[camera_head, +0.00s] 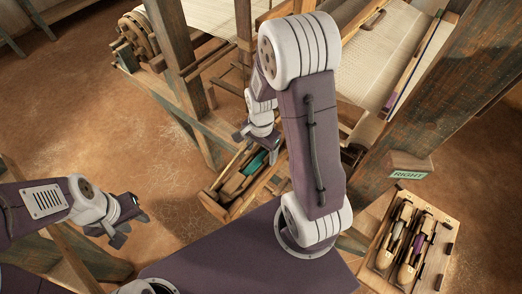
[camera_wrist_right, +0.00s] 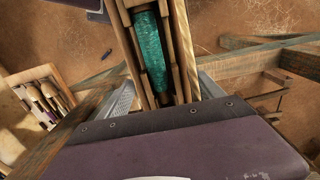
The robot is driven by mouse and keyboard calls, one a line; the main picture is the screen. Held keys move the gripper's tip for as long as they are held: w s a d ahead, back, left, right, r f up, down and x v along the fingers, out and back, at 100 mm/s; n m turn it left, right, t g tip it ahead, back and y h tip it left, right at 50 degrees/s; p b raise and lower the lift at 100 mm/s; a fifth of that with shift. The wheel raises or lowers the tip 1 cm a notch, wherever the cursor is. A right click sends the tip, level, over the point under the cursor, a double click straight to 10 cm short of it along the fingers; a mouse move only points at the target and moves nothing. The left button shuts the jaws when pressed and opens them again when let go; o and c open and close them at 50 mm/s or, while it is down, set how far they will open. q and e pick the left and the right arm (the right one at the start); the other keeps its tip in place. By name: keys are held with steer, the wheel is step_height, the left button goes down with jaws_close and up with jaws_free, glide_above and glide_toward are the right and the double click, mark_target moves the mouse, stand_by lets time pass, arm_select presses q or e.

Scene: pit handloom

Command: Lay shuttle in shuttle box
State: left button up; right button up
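A wooden shuttle with a teal yarn pirn (camera_head: 256,163) lies in the long wooden trough of the shuttle box (camera_head: 213,204), at the loom's near side. In the right wrist view the teal pirn (camera_wrist_right: 150,50) lies lengthwise between the trough walls (camera_wrist_right: 184,45). My right gripper (camera_head: 257,136) is above the shuttle. Its two fingers (camera_wrist_right: 163,95) are wide apart, one on each side of the trough, with nothing seen held. My left gripper (camera_head: 127,230) is open and empty at the lower left, away from the loom. My right arm hides part of the trough.
A wooden tray (camera_head: 440,219) at the lower right holds shuttles with grey and purple yarn. A "RIGHT" sign (camera_head: 408,174) is on the loom post (camera_head: 430,105) above it. Loom posts and beams stand close around my right arm. Bare floor (camera_head: 75,110) lies left.

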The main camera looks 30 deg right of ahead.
step_height(320, 180, up, 8)
steer(key=p, duration=0.7)
stand_by(0.3)
